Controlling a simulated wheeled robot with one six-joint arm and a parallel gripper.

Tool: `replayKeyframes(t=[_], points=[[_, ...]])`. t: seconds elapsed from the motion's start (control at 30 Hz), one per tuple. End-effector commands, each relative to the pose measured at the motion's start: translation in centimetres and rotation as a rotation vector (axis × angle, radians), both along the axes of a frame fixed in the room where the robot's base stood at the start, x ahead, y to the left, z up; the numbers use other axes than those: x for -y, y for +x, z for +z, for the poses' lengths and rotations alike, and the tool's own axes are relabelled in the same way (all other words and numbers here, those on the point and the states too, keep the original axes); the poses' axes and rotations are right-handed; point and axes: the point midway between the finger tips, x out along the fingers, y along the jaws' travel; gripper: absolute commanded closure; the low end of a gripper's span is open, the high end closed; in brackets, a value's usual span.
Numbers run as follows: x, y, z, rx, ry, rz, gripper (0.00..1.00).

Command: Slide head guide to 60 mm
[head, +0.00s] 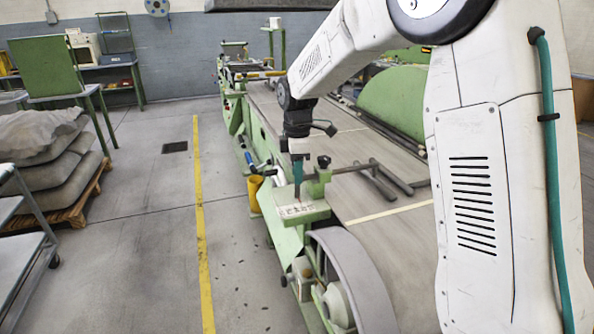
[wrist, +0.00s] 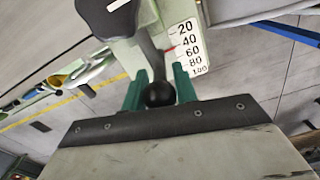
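The head guide's black ball knob (wrist: 160,93) sits between the two green fingers of my gripper (wrist: 159,80) in the wrist view. Both fingers appear to press on its sides. A grey lever runs up from the knob. In the head view my gripper (head: 298,168) points down over the green guide block (head: 303,212); the knob is hidden there.
A large grey wheel (head: 355,275) stands just in front of the guide. Open floor with a yellow line (head: 200,230) lies left.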

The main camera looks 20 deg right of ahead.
Motion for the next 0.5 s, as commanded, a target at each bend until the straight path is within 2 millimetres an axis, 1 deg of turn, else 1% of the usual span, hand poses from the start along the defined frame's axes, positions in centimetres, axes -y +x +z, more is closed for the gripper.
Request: replayKeyframes(t=[0.03, 0.07, 0.17, 0.37, 0.5], points=[[0.0, 0.0, 0.0, 0.000, 0.000, 0.000, 0.95], [0.0, 0.0, 0.0, 0.000, 0.000, 0.000, 1.00], [-0.1, 0.0, 0.0, 0.001, 0.000, 0.000, 1.00], [-2.0, 0.0, 0.0, 0.000, 0.000, 0.002, 1.00], [-2.0, 0.0, 0.0, 0.001, 0.000, 0.000, 1.00]])
